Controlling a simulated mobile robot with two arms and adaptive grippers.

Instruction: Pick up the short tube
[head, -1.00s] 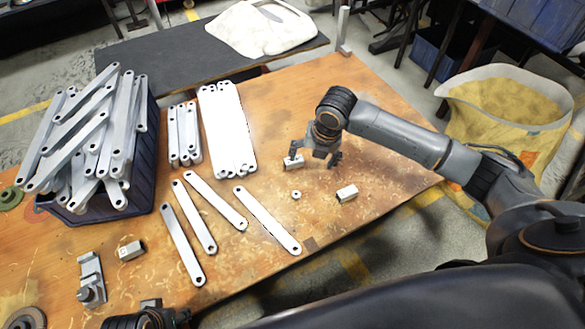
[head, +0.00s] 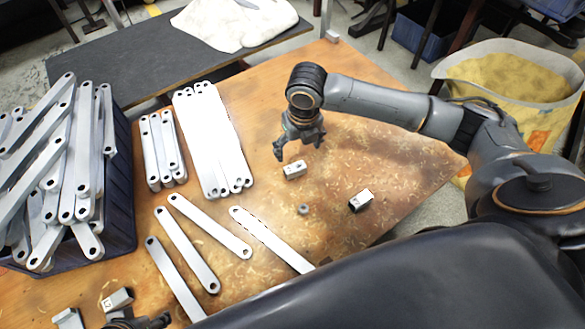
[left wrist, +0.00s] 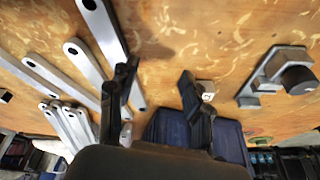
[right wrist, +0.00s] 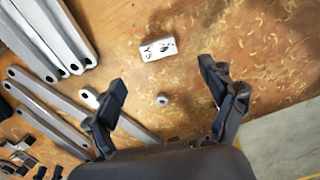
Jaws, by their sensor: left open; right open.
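The short tube (head: 304,209) is a small grey ring-like piece standing on the wooden table between two small metal blocks. It also shows in the right wrist view (right wrist: 162,100), between and beyond the open fingertips. My right gripper (head: 298,150) is open and empty above the table, behind the tube and the nearer block in the head view; it also shows in the right wrist view (right wrist: 168,90). My left gripper (left wrist: 157,80) is open and empty in the left wrist view, and only a part of it shows at the head view's bottom edge.
One block (head: 294,170) lies just beyond the tube, another (head: 361,201) to its right. Loose flat bars (head: 188,245), stacked bars (head: 215,140) and a dark crate (head: 122,190) full of bars are left.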

